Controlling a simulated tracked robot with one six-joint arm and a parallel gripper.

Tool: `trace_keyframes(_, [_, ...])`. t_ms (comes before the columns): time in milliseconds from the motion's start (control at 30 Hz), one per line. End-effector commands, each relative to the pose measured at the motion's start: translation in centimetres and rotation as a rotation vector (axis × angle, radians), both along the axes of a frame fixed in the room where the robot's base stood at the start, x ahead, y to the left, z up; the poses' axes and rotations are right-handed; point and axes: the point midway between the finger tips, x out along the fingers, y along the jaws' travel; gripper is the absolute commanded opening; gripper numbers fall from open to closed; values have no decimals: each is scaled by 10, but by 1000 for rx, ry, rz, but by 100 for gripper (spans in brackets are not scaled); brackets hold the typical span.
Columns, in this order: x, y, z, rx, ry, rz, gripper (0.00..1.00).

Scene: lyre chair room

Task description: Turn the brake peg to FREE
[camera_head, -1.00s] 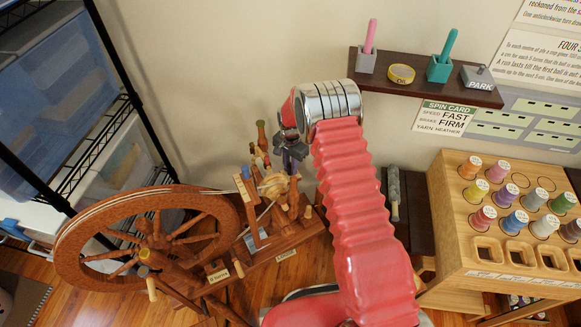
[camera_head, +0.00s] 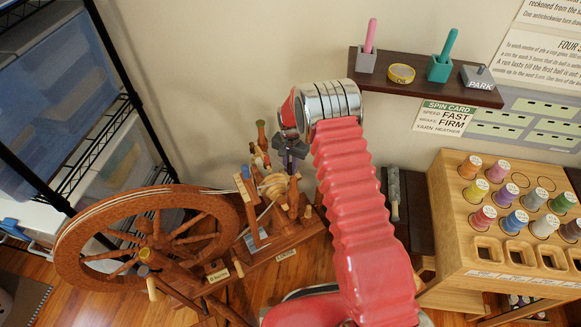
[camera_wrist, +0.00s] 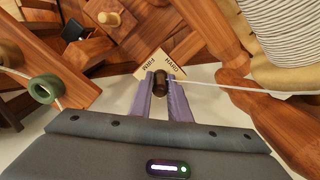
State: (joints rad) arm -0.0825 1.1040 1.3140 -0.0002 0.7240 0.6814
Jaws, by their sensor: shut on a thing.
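The spinning wheel (camera_head: 145,240) stands on a wooden base at the left in the head view. My gripper (camera_head: 291,160) is at the upright parts on its right end. In the wrist view, the two purple fingers of my gripper (camera_wrist: 160,88) are shut on a small dark brown peg (camera_wrist: 158,80). No FREE mark can be read. In the head view my gripper hides the peg.
A dark wall shelf (camera_head: 420,88) holds pen cups and a PARK block (camera_head: 480,80). A spin card (camera_head: 444,117) reads FAST, FIRM. A spool rack (camera_head: 500,215) stands at the right. In the wrist view, white thread (camera_wrist: 220,84) runs right of the peg, near a wound bobbin (camera_wrist: 285,40).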

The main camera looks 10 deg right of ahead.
Motion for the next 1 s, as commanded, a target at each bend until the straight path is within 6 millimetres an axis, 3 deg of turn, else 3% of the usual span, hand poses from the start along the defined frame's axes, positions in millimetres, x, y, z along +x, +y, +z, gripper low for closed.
trace_keyframes(700, [1,0,1,0,-2,641,0])
trace_keyframes(1000, [1,0,1,1,-2,805,0])
